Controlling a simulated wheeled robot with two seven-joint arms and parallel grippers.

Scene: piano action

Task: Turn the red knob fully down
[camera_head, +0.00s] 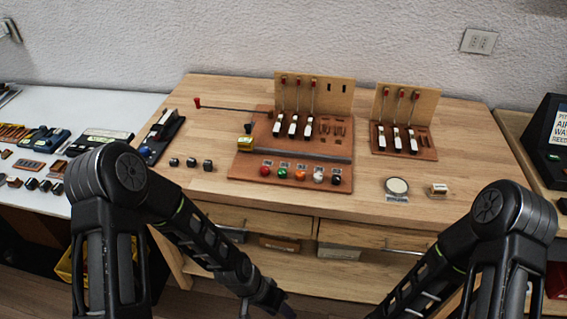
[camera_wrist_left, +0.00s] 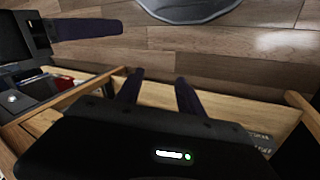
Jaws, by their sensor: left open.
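A small red knob (camera_head: 265,171) is at the left end of a row of coloured knobs near the front edge of the brown board (camera_head: 240,165). Another red tip (camera_head: 197,103) ends a thin rod reaching left from the board. My left gripper (camera_head: 284,308) hangs low in front of the table, well below and apart from the knob. In the left wrist view, its two fingers (camera_wrist_left: 158,90) are apart with nothing between them. A dark finger-like part at the upper left (camera_wrist_left: 88,29) looks like my right gripper; its opening cannot be judged. The head view leaves my right gripper out.
Green (camera_head: 282,173), orange (camera_head: 300,175), white and black knobs stand beside the red one. A second upright panel (camera_head: 405,100) with levers stands to the right. Small dark cubes (camera_head: 190,162) lie left of the board.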

